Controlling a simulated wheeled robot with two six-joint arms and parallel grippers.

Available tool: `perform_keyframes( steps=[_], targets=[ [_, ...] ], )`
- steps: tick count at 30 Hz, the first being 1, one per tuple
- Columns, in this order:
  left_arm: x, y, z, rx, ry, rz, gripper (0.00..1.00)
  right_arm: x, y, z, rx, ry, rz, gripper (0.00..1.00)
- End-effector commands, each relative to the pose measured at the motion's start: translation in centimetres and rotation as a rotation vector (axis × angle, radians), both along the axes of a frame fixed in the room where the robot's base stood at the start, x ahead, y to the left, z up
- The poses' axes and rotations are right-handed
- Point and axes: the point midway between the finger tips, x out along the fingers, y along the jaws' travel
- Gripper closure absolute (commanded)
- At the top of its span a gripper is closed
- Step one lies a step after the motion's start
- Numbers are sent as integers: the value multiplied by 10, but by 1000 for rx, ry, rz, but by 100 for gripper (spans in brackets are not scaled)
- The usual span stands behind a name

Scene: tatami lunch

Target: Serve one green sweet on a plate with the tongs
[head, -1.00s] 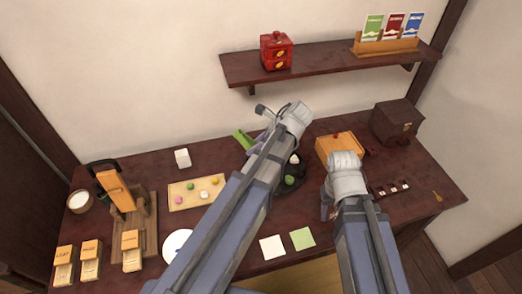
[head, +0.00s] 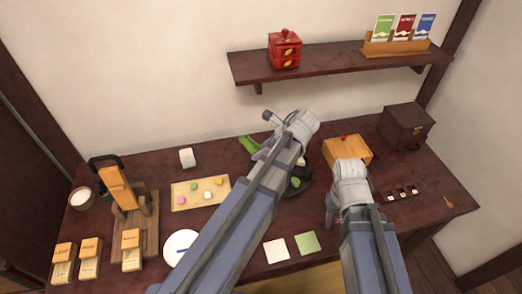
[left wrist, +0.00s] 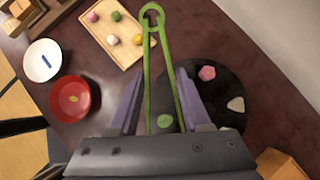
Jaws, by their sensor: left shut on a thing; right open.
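My left gripper (left wrist: 160,103) is shut on the green tongs (left wrist: 152,45), which also show in the head view (head: 249,145). The tongs are over the left part of a dark round plate (left wrist: 224,121). A green sweet (left wrist: 165,121) shows between the tongs' arms; I cannot tell whether they touch it. A pink sweet (left wrist: 207,73) and a white sweet (left wrist: 236,104) are on the dark plate. A white plate (left wrist: 36,77) with a blue mark shows at the left. My right gripper (head: 333,208) is open, front right of the dark plate, which my left arm partly hides.
A wooden tray (head: 180,187) holds several coloured sweets. A red bowl (left wrist: 84,109) with a yellow mark shows beside the white plate. A wooden box (head: 346,154) and a dark chest (head: 405,125) stand at right. White and green squares (head: 306,243) lie at the front.

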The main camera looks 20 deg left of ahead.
Motion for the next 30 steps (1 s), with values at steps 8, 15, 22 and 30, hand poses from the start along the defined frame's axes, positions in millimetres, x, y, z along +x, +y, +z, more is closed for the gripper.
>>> perform_keyframes(
  steps=[8, 15, 22, 30],
  targets=[
    [0, 0, -32, 0, 0, 0, 58, 0, 0, -32, 0, 0, 0, 50],
    [0, 0, -55, 0, 0, 0, 58, 0, 0, -55, 0, 0, 0, 50],
    [0, 0, -69, 0, 0, 0, 58, 0, 0, -69, 0, 0, 0, 50],
    [0, 0, -69, 0, 0, 0, 58, 0, 0, -69, 0, 0, 0, 50]
  ],
)
